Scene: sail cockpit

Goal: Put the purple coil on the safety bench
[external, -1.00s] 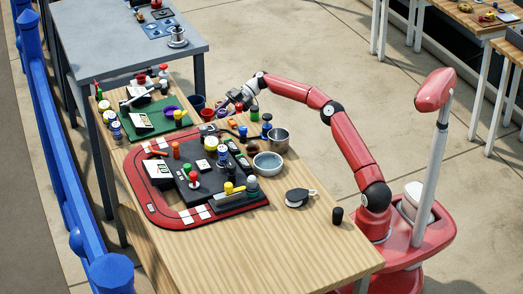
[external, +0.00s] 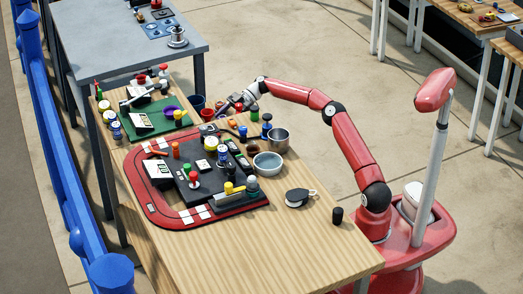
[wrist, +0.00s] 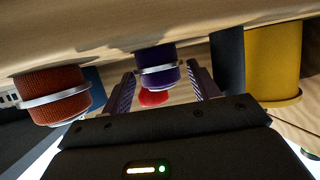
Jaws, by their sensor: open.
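The purple coil (wrist: 158,76), a short ribbed cylinder with a pale metal band, shows between my two fingers in the wrist view. My gripper (wrist: 160,84) is open, with one finger on each side of it. I cannot tell whether either finger touches it. In the external view my gripper (external: 221,107) is low over the far right part of the wooden table, and the coil is too small or hidden to make out there. No bench is labelled as the safety bench; a grey-topped table (external: 120,50) stands at the back.
An orange-red coil (wrist: 55,93) is left of my fingers and a yellow cylinder (wrist: 274,62) is right. A green mat (external: 152,122), a red track board (external: 140,190) and bowls (external: 268,161) crowd the wooden table (external: 250,240). Its near end is mostly clear.

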